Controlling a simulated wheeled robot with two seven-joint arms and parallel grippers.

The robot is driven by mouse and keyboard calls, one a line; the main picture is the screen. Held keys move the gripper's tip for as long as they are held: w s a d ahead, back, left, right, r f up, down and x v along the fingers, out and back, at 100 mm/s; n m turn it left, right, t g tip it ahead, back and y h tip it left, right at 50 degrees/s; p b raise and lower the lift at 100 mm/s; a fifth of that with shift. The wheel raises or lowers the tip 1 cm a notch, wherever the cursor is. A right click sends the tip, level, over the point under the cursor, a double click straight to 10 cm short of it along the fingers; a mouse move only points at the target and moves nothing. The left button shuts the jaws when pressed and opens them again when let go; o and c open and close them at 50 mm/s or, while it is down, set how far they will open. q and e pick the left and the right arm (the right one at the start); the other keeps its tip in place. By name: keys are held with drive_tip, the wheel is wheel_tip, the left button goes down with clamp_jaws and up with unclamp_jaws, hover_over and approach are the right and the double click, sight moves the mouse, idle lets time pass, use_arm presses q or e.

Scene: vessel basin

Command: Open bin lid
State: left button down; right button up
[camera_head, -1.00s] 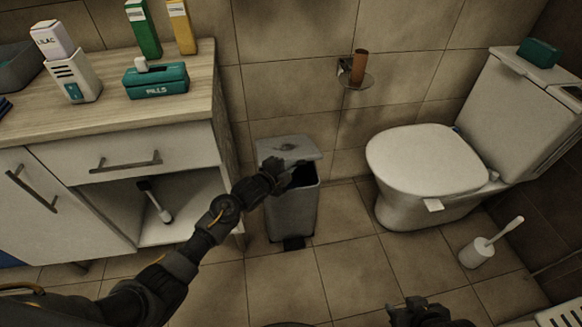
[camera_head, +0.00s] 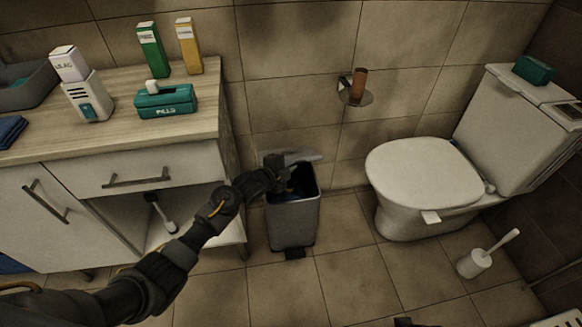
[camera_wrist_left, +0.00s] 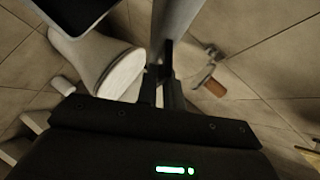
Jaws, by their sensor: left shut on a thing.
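The grey bin (camera_head: 292,222) stands on the floor between the cabinet and the toilet. Its lid (camera_head: 303,157) is raised and leans back toward the wall, seen nearly edge-on in the head view. The dark inside of the bin shows. My left gripper (camera_head: 279,170) is at the lid's left part, above the bin's rim. In the left wrist view the fingers (camera_wrist_left: 160,80) are closed on the lid (camera_wrist_left: 178,25). Only a dark sliver of my right gripper (camera_head: 402,321) shows at the bottom edge; its fingers are hidden.
The cabinet (camera_head: 135,165) with its open lower shelf stands close on the left of the bin. The toilet (camera_head: 420,190) and a toilet brush (camera_head: 474,262) are to the right. Floor in front of the bin is clear.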

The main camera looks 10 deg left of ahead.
use_arm(q)
drive_tip(key=shift+w+r, duration=0.15)
drive_tip(key=shift+r, duration=0.05)
use_arm(e)
drive_tip(key=shift+f, duration=0.1)
use_arm(q)
drive_tip(key=c, duration=1.6)
unclamp_jaws()
